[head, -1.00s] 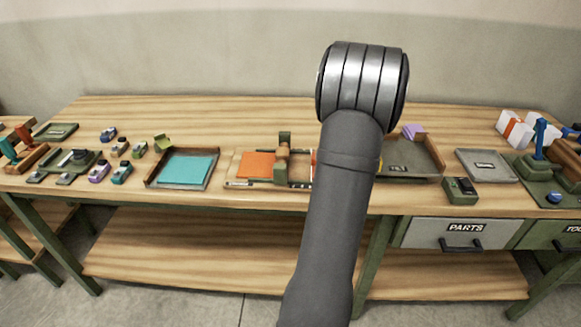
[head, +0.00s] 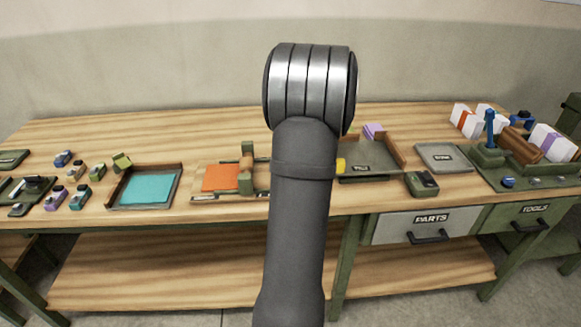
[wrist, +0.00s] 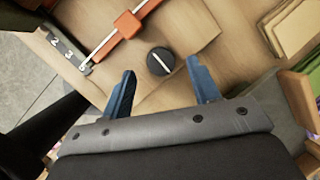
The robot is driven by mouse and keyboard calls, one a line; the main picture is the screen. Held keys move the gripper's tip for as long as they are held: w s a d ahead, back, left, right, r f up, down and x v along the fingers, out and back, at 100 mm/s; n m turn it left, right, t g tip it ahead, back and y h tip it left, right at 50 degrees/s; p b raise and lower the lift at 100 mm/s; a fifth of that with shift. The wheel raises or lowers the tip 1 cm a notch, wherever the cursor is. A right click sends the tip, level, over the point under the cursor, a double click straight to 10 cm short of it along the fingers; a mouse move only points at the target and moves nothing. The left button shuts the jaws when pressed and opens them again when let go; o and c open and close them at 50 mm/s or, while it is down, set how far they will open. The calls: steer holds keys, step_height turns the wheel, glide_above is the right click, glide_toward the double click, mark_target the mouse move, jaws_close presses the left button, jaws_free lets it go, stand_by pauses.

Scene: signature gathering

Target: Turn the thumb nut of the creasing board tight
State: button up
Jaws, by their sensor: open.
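In the wrist view a round black knob with a white line across its top, which looks like the thumb nut (wrist: 160,61), stands on the pale wooden creasing board (wrist: 197,30). My gripper (wrist: 160,67) is open, its two blue fingers apart on the left and right of the nut in the picture. Nothing is held. I cannot tell how high the fingertips are above the board. An orange slider (wrist: 127,24) sits on a pale rail beside a numbered scale. In the head view the creasing board (head: 204,195) is partly hidden by my arm, and the gripper is hidden.
An orange sheet (head: 221,177) lies beside a green and wooden post. A tray with teal paper (head: 146,189) stands to the left. Another tray (head: 372,158) and a small dark green device (head: 422,184) are to the right. Folded papers (wrist: 292,27) lie at the wrist view's upper right.

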steer(key=s+r+n+t+h, duration=0.1)
steer(key=s+r+n, duration=0.2)
steer(key=r+n, duration=0.7)
steer(key=s+r+n+h, duration=0.1)
steer(key=s+r+n, duration=0.2)
steer(key=n, duration=1.2)
steer(key=x, duration=1.7)
steer(key=shift+w+d, duration=0.1)
steer(key=shift+d, duration=0.2)
steer(key=c, duration=1)
